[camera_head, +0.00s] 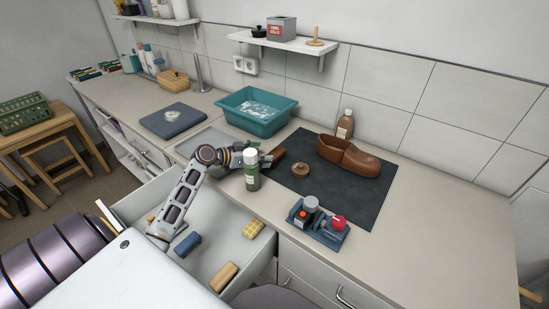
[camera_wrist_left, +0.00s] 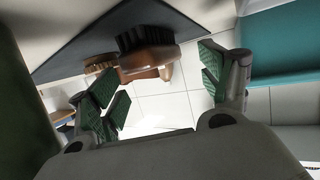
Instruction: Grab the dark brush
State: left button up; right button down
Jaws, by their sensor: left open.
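The dark brush (camera_wrist_left: 145,40), with black bristles and a brown wooden back, lies on the dark mat ahead of my left gripper (camera_wrist_left: 165,88), between the lines of its fingers. The wrist view is upside down. In the head view the brush (camera_head: 277,155) is a small brown shape at the mat's left edge, partly hidden by the gripper (camera_head: 266,158). The left gripper is open and empty; the fingers look apart from the brush. A second, round brush with lighter brown bristles (camera_wrist_left: 99,64) lies beside it; it also shows in the head view (camera_head: 300,170). My right gripper is out of view.
A green bottle with a white cap (camera_head: 251,172) stands close in front of my left gripper. A brown shoe (camera_head: 352,158), a brown bottle (camera_head: 345,125) and a blue tray of tins (camera_head: 318,235) are right. A teal basin (camera_head: 244,121) is behind; an open drawer (camera_head: 212,236) lies below.

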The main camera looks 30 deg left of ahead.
aim_at(272, 153)
pick_arm(q)
jog(key=shift+p+x, duration=0.45)
jog(key=shift+x, duration=1.9)
jog(key=shift+w+d+f, duration=0.15)
jog(key=shift+w+d, duration=0.1)
jog(key=shift+w, duration=0.3)
jog(key=shift+w+d+f, duration=0.1)
jog(key=shift+w, duration=0.05)
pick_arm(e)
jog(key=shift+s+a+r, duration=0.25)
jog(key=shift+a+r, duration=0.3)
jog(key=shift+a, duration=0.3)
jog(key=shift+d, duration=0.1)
